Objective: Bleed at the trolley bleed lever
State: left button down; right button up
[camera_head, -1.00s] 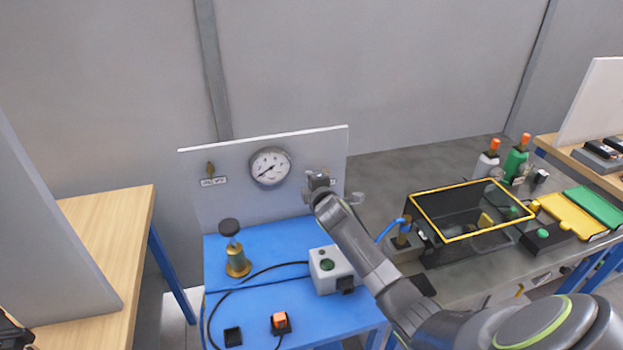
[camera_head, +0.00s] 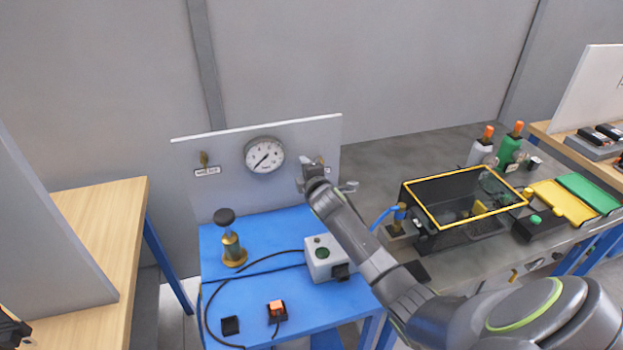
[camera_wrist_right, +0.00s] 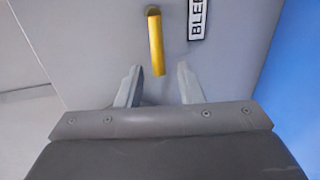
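The yellow bleed lever (camera_wrist_right: 156,42) hangs from a round pivot on the grey panel in the right wrist view, beside a partly cut-off label (camera_wrist_right: 199,18) reading "BLE". My right gripper (camera_wrist_right: 160,72) is open, its fingers on either side of the lever's free end. I see no clear contact. In the head view my right gripper (camera_head: 312,166) is at the trolley's upright panel (camera_head: 225,182), right of the pressure gauge (camera_head: 265,155), and hides the lever. A dark part at the lower left edge looks like my left gripper (camera_head: 12,330); its fingers are unclear.
The blue trolley top (camera_head: 285,225) carries a brass plunger (camera_head: 233,248), a grey box with a green button (camera_head: 323,258), and an orange switch (camera_head: 277,310) with cable. A yellow-rimmed tank (camera_head: 425,215) stands on the right bench. A wooden table (camera_head: 100,225) is left.

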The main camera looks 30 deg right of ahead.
jog(key=b+v, duration=0.2)
jog(key=v, duration=1.5)
jog(key=shift+s, duration=0.1)
